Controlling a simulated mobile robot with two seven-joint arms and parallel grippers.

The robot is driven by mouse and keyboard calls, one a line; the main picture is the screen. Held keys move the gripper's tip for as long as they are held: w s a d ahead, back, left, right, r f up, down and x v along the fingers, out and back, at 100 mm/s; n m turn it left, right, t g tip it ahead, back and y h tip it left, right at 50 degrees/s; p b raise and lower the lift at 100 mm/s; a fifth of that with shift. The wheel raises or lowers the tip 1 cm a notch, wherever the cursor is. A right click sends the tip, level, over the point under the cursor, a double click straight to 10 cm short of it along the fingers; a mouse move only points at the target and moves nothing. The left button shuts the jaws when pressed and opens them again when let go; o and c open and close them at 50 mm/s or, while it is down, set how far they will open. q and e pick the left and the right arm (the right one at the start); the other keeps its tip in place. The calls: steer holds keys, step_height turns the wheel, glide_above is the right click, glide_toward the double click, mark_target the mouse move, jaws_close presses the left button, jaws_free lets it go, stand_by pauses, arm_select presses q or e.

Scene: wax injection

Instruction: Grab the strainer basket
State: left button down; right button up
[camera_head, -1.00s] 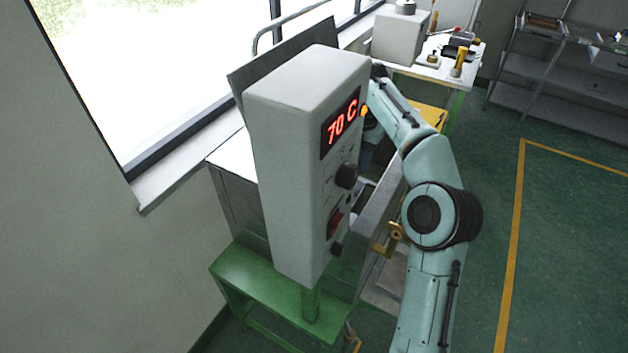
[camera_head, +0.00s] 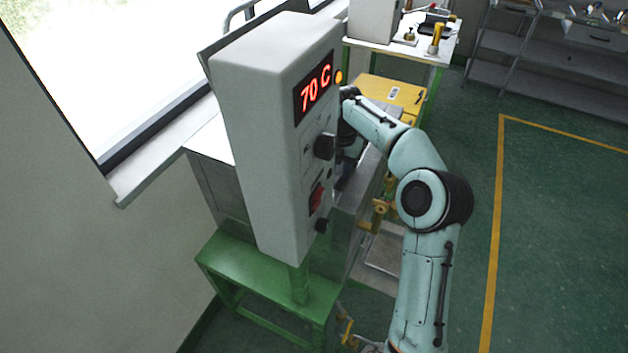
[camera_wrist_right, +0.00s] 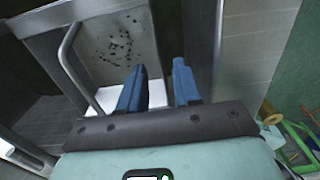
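In the right wrist view, a grey metal panel with a cluster of dark holes (camera_wrist_right: 118,40), seemingly the strainer basket, lies beyond my fingers. A bent metal rod like a handle (camera_wrist_right: 72,62) stands at its left. My right gripper (camera_wrist_right: 157,70) has two blue fingers spread apart with nothing between them; I see no contact with the panel or rod. In the head view the right gripper (camera_head: 344,172) is mostly hidden behind the control box, low over the metal tank (camera_head: 218,185). The basket cannot be made out there.
The tall grey control box (camera_head: 270,145) reads 70 C and blocks part of the tank. The tank rests on a green stand (camera_head: 265,270). A brass valve (camera_head: 380,207) sticks out at its side. A yellow box (camera_head: 395,95) is behind my arm. The floor at right is clear.

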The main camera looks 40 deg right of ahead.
steer(key=shift+s+f, duration=0.1)
steer(key=shift+f, duration=0.85)
jaws_close()
stand_by(0.6)
